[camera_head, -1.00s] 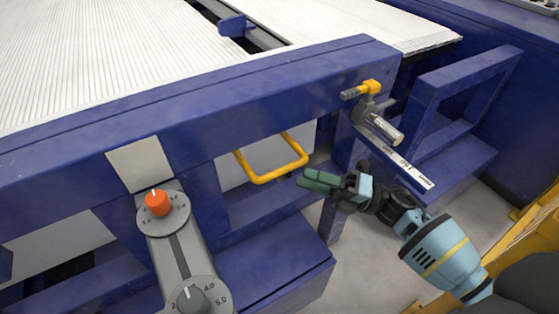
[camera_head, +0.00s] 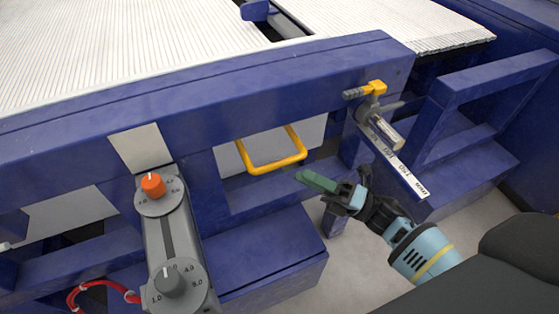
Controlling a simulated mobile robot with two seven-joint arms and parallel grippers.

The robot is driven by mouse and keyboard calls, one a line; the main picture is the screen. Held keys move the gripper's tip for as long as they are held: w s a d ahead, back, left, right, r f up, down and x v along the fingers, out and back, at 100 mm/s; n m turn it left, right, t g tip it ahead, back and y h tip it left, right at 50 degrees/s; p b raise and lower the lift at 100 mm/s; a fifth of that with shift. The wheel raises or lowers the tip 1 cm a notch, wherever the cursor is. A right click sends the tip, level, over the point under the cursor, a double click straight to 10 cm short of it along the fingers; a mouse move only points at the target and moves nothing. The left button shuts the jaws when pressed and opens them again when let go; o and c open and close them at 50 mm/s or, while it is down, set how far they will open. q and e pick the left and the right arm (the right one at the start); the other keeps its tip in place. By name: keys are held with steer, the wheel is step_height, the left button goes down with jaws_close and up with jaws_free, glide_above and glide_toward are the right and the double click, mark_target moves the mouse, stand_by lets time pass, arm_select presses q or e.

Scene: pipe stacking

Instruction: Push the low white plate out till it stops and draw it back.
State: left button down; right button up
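A white plate (camera_head: 229,157) shows low under the blue front beam, behind a yellow U-shaped handle (camera_head: 272,167). I cannot tell whether the handle is fixed to it. Another pale panel (camera_head: 75,212) shows lower left, partly hidden by the frame; I cannot tell if it is the same plate. My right gripper (camera_head: 308,180), with green fingers, is just right of and slightly below the handle, apparently apart from it. Its fingers overlap in this view, so their opening is unclear. It holds nothing that I can see. My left gripper is not in view.
A grey control box with an orange knob (camera_head: 153,185) and a grey knob (camera_head: 170,280) stands at left front. A yellow-handled clamp (camera_head: 374,88) and a white mm scale (camera_head: 408,180) are at right. A blue box (camera_head: 265,260) juts out below; pale floor is right of it.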

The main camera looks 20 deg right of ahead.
mark_target(280, 161)
steer(key=x, duration=0.7)
steer(key=shift+w+a+r+p, duration=0.1)
steer(key=shift+a+p, duration=0.05)
steer(key=shift+p, duration=0.2)
jaws_close()
